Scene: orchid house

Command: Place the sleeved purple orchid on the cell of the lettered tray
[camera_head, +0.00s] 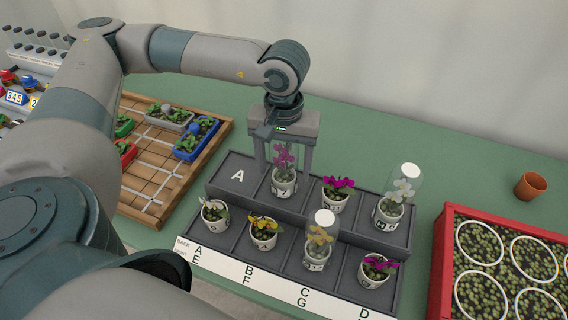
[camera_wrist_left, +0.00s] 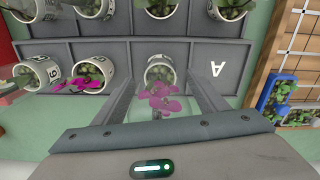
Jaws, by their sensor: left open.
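The lettered tray (camera_head: 237,268) is dark grey, stepped in two rows, with a white letter strip along its front. A purple-pink orchid (camera_head: 284,160) stands upright in a white pot (camera_head: 284,187) in the back-row cell beside A; a clear sleeve around it shows only faintly. My left gripper (camera_head: 284,168) points down over it, open, one finger on each side of the flower. The orchid also shows between the fingers in the left wrist view (camera_wrist_left: 160,97). Whether the fingers touch it I cannot tell. Cell A (camera_head: 239,174) is empty. My right gripper is out of view.
The other tray cells hold potted orchids, including a magenta one (camera_head: 337,190), a clear-covered white one (camera_head: 401,190) and a clear-covered orange one (camera_head: 319,240). A wooden grid board (camera_head: 150,187) lies left, a red crate (camera_head: 438,262) right, a terracotta pot (camera_head: 530,186) beyond.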

